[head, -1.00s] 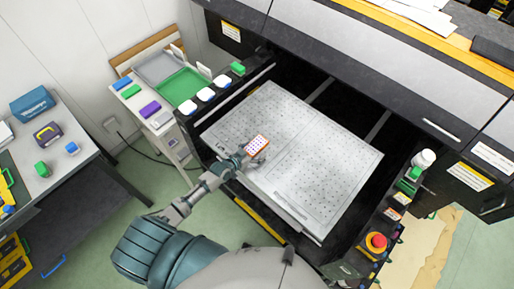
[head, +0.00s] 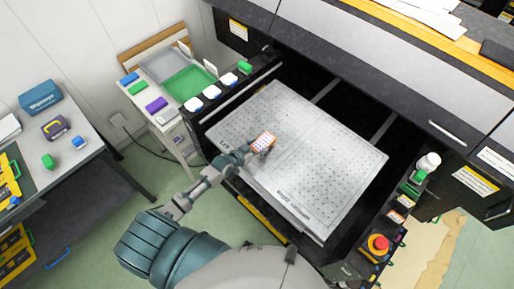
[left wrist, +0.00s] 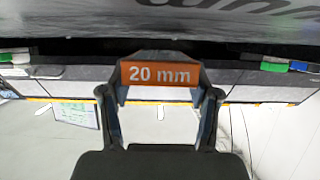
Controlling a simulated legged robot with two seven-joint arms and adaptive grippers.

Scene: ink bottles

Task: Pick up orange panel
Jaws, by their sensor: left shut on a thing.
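The orange panel (head: 263,141) shows in the head view as a small pale plate with an orange edge and rows of dots. In the left wrist view its orange face (left wrist: 159,74) reads "20 mm" and sits between the two fingers. My left gripper (head: 256,149) is shut on it, over the front left part of the perforated metal plate (head: 320,150). I cannot tell whether the panel touches that plate. My right gripper is not in view.
The plate lies in a black machine frame and is otherwise bare. Left of it stands a cart with a green tray (head: 189,86) and white-topped bottles. A red button (head: 378,243) and a white-capped bottle (head: 429,161) are at the right.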

